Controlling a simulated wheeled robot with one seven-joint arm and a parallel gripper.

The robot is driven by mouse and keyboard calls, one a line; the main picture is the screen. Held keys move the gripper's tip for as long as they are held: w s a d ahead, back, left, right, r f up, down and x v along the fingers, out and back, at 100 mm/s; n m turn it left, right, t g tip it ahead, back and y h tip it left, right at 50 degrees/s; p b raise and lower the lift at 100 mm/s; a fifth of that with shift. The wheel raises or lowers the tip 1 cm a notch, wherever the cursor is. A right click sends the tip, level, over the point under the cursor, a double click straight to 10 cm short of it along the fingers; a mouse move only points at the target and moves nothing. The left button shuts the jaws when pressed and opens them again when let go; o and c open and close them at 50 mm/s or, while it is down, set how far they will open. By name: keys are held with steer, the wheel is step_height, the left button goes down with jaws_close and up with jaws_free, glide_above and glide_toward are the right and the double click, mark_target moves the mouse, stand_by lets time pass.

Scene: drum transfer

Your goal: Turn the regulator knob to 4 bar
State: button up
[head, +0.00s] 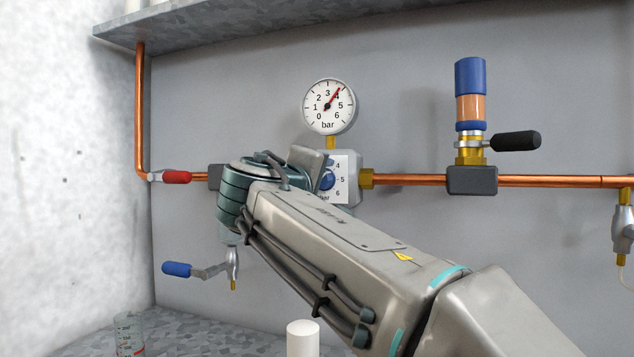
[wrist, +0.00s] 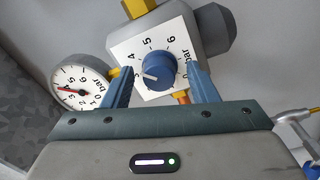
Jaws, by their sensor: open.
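The blue regulator knob (wrist: 159,68) sits on a white dial plate (wrist: 180,28) in the wrist view. Its white mark points left, toward the 3 to 4 side of the scale; the exact value is hard to read. My gripper (wrist: 161,70) is open, with one blue finger on each side of the knob and apparent gaps to it. In the head view the knob (head: 328,180) is partly hidden by my wrist. The round pressure gauge (head: 329,106) above has its red needle at about 4. The gauge (wrist: 80,86) also shows in the wrist view.
A copper pipe (head: 412,180) runs along the wall through the regulator. A red-handled valve (head: 176,177) and a blue-handled tap (head: 177,269) are at left. A black-handled valve (head: 515,141) with a blue-capped cylinder is at right. A shelf (head: 215,22) hangs above.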

steer(key=p+v, duration=0.2)
steer(key=v, duration=1.2)
steer(key=shift+w+f, duration=0.1)
steer(key=shift+w, duration=0.05)
steer(key=d+f+m+g+p, duration=0.1)
steer(key=d+f+g+p, duration=0.25)
steer(key=d+p, duration=0.4)
steer(key=d+f+m+g+p, duration=0.25)
steer(key=d+g+p, duration=0.25)
steer(key=d+p, duration=0.3)
steer(key=s+d+f+m+g+y+p, duration=0.2)
steer(key=s+p, duration=0.4)
steer(key=p, duration=0.3)
steer(key=s+d+f+m+g+y+p, duration=0.2)
steer(key=s+f+m+g+y+p, duration=0.1)
steer(key=p, duration=0.5)
steer(key=s+m+g+y, duration=0.1)
steer(key=s+m, duration=0.1)
steer(key=s, duration=0.1)
steer(key=shift+d+f+p, duration=0.2)
steer(key=shift+d+p, duration=0.1)
steer(key=shift+p, duration=0.05)
